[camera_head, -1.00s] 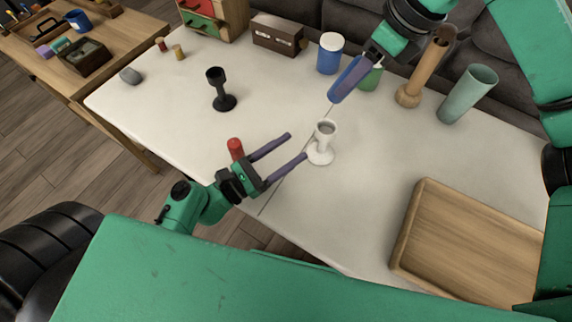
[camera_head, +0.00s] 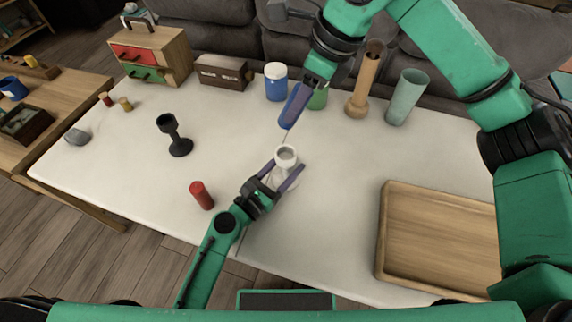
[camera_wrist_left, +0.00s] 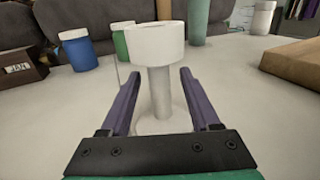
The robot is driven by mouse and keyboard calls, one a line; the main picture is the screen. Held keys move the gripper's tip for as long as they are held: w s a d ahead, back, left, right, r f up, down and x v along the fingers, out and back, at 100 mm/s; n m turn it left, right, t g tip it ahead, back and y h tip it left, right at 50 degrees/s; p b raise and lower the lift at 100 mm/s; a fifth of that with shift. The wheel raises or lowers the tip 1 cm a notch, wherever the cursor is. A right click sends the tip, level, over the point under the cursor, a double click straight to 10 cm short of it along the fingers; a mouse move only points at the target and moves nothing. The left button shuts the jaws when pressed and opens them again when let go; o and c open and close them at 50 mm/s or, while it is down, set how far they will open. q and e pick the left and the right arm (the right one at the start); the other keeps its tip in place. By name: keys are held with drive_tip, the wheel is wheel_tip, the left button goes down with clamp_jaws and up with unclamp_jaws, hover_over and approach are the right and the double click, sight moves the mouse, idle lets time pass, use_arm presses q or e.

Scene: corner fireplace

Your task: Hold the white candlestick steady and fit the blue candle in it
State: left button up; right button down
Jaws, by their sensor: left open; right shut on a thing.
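The white candlestick (camera_head: 286,155) stands upright on the pale table, its cup open at the top. It also shows large in the left wrist view (camera_wrist_left: 157,45). My left gripper (camera_head: 284,172) is open, with one finger on each side of the stem. The left wrist view shows gaps between the fingers (camera_wrist_left: 160,80) and the stem. My right gripper (camera_head: 299,97) is shut on the blue candle (camera_head: 289,118), holding it tilted above and behind the candlestick, apart from it. The fingers hide part of the candle.
A blue jar (camera_head: 276,82), a wooden vase (camera_head: 359,102) and a green tumbler (camera_head: 406,98) stand behind. A wooden tray (camera_head: 388,252) lies at right.

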use_arm(q)
clamp_jaws()
use_arm(e)
drive_tip(key=shift+a+f, duration=0.15)
drive_tip(key=shift+a, duration=0.05)
drive_tip(key=f+h, duration=0.1)
drive_tip(key=a+f+g+h, duration=0.1)
drive_tip(key=f+h, duration=0.1)
drive_tip(key=shift+w+a+f+n, duration=0.15)
drive_tip(key=shift+w+a+n, duration=0.15)
drive_tip(key=shift+a, duration=0.1)
use_arm(q)
drive_tip(key=shift+a, duration=0.15)
use_arm(e)
drive_tip(key=shift+w+f+h, duration=0.1)
drive_tip(key=shift+f+h, duration=0.2)
drive_tip(key=shift+h, duration=0.2)
drive_tip(key=shift+d, duration=0.15)
